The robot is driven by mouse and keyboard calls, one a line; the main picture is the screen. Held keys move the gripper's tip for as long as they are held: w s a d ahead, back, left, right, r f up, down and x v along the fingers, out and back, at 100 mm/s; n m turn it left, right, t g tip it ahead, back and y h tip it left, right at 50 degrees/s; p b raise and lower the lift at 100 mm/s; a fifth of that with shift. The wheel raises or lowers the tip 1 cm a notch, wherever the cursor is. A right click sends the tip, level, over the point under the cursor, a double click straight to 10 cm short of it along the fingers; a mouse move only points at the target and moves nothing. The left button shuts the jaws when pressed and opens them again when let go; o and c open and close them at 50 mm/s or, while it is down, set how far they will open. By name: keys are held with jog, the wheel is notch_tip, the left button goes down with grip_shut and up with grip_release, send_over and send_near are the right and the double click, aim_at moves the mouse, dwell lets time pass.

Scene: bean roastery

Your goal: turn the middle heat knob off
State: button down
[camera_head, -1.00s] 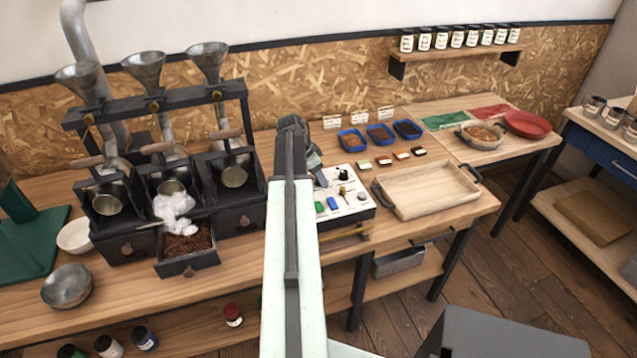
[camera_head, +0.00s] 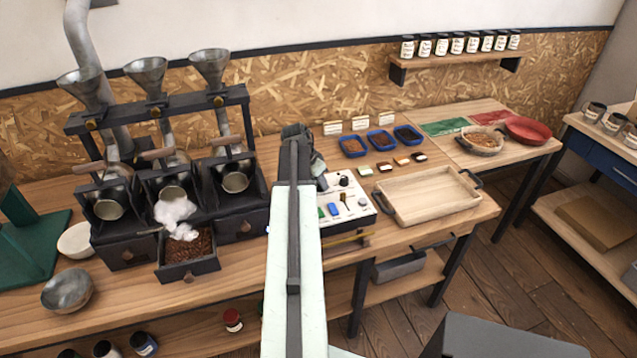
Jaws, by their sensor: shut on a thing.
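A control box (camera_head: 352,212) with a pale top stands on the bench just right of my arm. On its top are a black knob (camera_head: 343,181), a grey knob (camera_head: 363,198), a yellow-tipped lever (camera_head: 343,199) and a blue switch (camera_head: 333,209). My arm covers the box's left part. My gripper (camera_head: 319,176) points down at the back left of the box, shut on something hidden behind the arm. I cannot make out which control is the middle heat knob or how it is turned.
Three black roasters with funnels (camera_head: 146,72) stand left of my arm. White smoke (camera_head: 174,212) rises over the middle one's open bean drawer (camera_head: 190,271). A wooden tray (camera_head: 430,205) lies close right of the box. Three blue bean dishes (camera_head: 381,143) sit behind.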

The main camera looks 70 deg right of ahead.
jog(key=n, duration=0.1)
jog(key=n+t, duration=0.1)
jog(key=n, duration=0.2)
jog(key=shift+s+n+t+h, duration=0.3)
jog(key=shift+s+h, duration=0.05)
jog(key=shift+h, duration=0.05)
jog(key=shift+d+n+t, duration=0.1)
jog(key=shift+n+t, duration=0.8)
jog(key=shift+n, duration=1.3)
jog(key=c, duration=1)
grip_release()
jog(key=shift+s, duration=0.1)
jog(key=shift+c, duration=0.2)
